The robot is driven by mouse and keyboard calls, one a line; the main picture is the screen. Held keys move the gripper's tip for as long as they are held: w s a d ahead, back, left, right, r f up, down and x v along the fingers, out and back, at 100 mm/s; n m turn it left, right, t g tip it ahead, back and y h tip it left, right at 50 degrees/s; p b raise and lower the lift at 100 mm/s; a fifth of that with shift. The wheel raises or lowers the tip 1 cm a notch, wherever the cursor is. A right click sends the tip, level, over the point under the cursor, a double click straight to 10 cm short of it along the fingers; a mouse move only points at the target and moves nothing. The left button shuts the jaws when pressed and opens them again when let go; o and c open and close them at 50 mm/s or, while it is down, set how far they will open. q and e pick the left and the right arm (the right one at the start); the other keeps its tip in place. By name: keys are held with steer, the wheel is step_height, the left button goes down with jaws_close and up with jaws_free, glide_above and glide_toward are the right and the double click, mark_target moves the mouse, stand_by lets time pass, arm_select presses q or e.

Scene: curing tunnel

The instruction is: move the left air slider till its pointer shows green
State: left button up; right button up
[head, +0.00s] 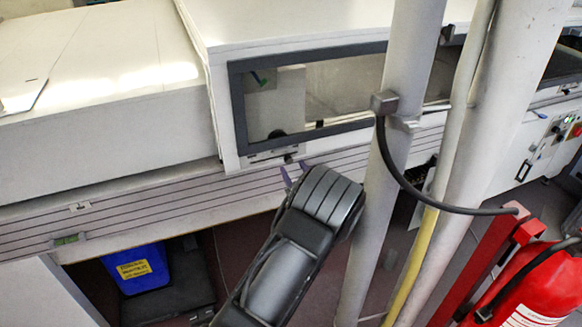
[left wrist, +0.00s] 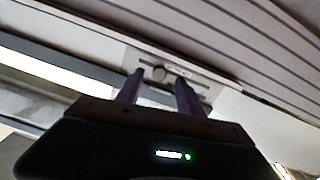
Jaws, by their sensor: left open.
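The left air slider is a pale plate with a slot and a small dark knob (head: 288,158), under the left end of the tunnel's window. In the left wrist view the round grey knob (left wrist: 160,73) shows on its plate, between the line of the two fingers and nearer the left one. My left gripper (head: 295,171) is open, its purple fingers pointing up at the knob. I cannot tell whether they touch it. Behind the window a small dial (head: 261,78) shows a green mark and a dark bluish mark; where its pointer stands is too small to tell. My right gripper is out of view.
A pale post (head: 408,75) and a black cable (head: 399,178) stand close right of my left arm. A red fire extinguisher (head: 535,290) is at the lower right. A blue bin (head: 137,268) sits under the tunnel. The ribbed ledge (head: 140,218) runs below the window.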

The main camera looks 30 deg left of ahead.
arm_select(q)
steer(key=v, duration=0.4)
steer(key=shift+b, duration=0.3)
steer(key=s+d+f+m+g+h, duration=0.15)
steer(key=s+d+f+h, duration=0.3)
steer(key=f, duration=0.45)
steer(key=s+d+f+m+g+h, duration=0.1)
steer(key=s+d+f+m+h, duration=0.2)
steer(key=s+d+f, duration=0.4)
steer(key=s+d+f+m+g+h, duration=0.15)
steer(key=d+f+h, duration=0.3)
steer(key=f, duration=0.55)
steer(key=s+d+f+m+g+h, duration=0.1)
steer(key=s+d+m+g+h, duration=0.1)
steer(key=s+d, duration=0.6)
steer(key=s+d+f+m+g+h, duration=0.1)
steer(key=s+d+g+h, duration=0.3)
steer(key=s+d, duration=0.5)
steer(key=s+m, duration=0.1)
steer(key=s, duration=0.4)
steer(key=shift+d+m+h, duration=0.25)
steer(key=shift+m+h, duration=0.15)
